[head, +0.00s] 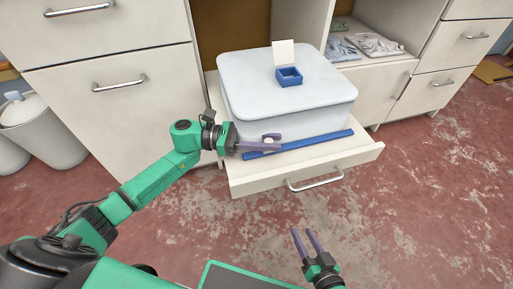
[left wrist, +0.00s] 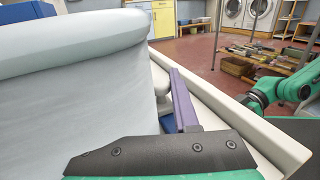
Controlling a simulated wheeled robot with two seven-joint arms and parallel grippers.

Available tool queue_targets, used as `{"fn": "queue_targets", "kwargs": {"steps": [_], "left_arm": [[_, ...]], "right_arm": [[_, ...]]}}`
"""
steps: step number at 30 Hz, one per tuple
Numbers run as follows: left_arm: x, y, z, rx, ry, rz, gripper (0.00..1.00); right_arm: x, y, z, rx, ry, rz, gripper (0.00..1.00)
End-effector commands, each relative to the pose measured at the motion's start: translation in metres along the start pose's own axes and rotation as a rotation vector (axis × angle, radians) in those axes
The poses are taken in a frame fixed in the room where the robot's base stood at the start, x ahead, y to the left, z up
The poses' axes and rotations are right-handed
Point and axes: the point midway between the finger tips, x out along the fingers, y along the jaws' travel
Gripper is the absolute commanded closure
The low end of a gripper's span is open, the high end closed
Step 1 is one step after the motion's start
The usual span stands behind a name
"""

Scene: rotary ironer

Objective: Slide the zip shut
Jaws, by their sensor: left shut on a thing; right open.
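A large pale box or case (head: 285,85) with rounded edges sits in an open drawer. A blue strip (head: 310,142) lies along its front; I cannot tell for sure whether it carries the zip. My left gripper (head: 270,142) is at the left part of the strip, close to the case's front. Its purple fingers are shut on a small whitish piece (head: 268,142), perhaps the zip pull. In the left wrist view, the case (left wrist: 75,85) fills the left side and one purple finger (left wrist: 181,100) stands beside it. My right gripper (head: 302,232) is open and empty, above the floor.
A small open blue box (head: 289,77) with a raised white lid stands on the case. The drawer front (head: 345,170) with its handle lies below the strip. Cabinets stand behind, with folded bags (head: 373,43) on a shelf at right. The red floor in front is clear.

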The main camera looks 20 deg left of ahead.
Motion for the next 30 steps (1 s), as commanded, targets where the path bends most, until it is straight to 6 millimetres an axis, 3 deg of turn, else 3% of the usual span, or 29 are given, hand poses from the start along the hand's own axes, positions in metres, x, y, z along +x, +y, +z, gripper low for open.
{"fn": "queue_targets", "kwargs": {"steps": [9,10,12,26,30], "left_arm": [[0.006,0.002,-0.001,-0.002,0.002,-0.001,1.0],[0.006,0.002,-0.001,-0.002,0.002,-0.001,0.68],[0.006,0.002,-0.001,-0.002,0.002,-0.001,0.43],[0.004,0.002,0.0,-0.002,0.002,-0.001,0.43],[-0.014,0.002,-0.001,-0.004,0.006,0.002,0.43]], "right_arm": [[0.002,0.001,0.003,0.002,0.007,0.0,0.5],[0.002,0.001,0.003,0.002,0.007,0.0,0.5],[0.002,0.001,0.003,0.002,0.007,0.0,0.5],[0.002,0.001,0.002,0.002,0.007,0.0,0.5],[0.001,0.001,0.0,0.002,0.005,0.0,0.5]]}}
